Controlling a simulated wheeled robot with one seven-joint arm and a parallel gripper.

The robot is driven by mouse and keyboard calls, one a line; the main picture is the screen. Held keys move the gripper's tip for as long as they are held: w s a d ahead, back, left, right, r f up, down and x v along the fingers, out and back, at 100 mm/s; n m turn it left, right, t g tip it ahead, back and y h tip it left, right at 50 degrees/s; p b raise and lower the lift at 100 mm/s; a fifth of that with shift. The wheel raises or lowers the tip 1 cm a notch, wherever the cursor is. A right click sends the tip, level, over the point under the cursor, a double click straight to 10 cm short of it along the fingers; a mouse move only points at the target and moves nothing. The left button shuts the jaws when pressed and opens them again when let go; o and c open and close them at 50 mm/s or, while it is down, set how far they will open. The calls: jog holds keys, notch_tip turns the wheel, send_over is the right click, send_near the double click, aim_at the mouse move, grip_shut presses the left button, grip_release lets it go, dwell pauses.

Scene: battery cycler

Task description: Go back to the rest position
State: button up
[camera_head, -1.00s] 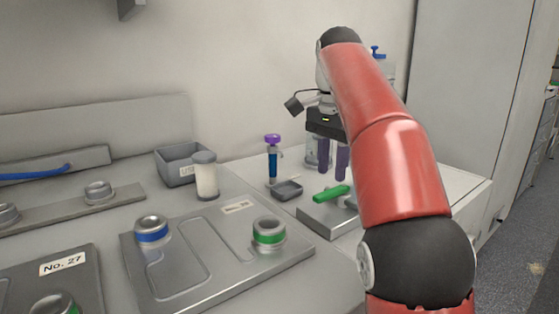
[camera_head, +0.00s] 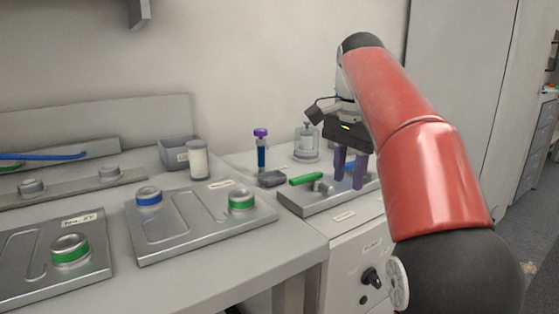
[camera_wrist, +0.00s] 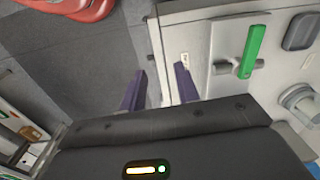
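My gripper (camera_head: 348,183) has two purple fingers pointing down from a black body. In the head view it shows in front of the right end of the grey press with a green handle (camera_head: 306,179). In the wrist view the fingers (camera_wrist: 159,78) stand apart with nothing between them. Floor and the counter's edge show past them, and the green handle (camera_wrist: 249,50) lies to the right, clear of the fingers. My red arm rises at the right of the head view.
A glass jar (camera_head: 306,143), a purple-capped blue tube (camera_head: 261,150) and a small dark dish (camera_head: 271,179) stand near the press. A metal tray (camera_head: 205,222) with blue- and green-ringed pieces lies on the counter at left. Floor (camera_wrist: 80,50) is open beyond the counter's edge.

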jog(key=s+d+f+n+t, duration=0.2)
jog(key=s+f+n+t, duration=0.3)
jog(key=s+f, duration=1.7)
jog(key=s+n, duration=0.1)
jog(key=n, duration=0.4)
jog(key=shift+d+n, duration=0.15)
jog(key=shift+n, duration=0.15)
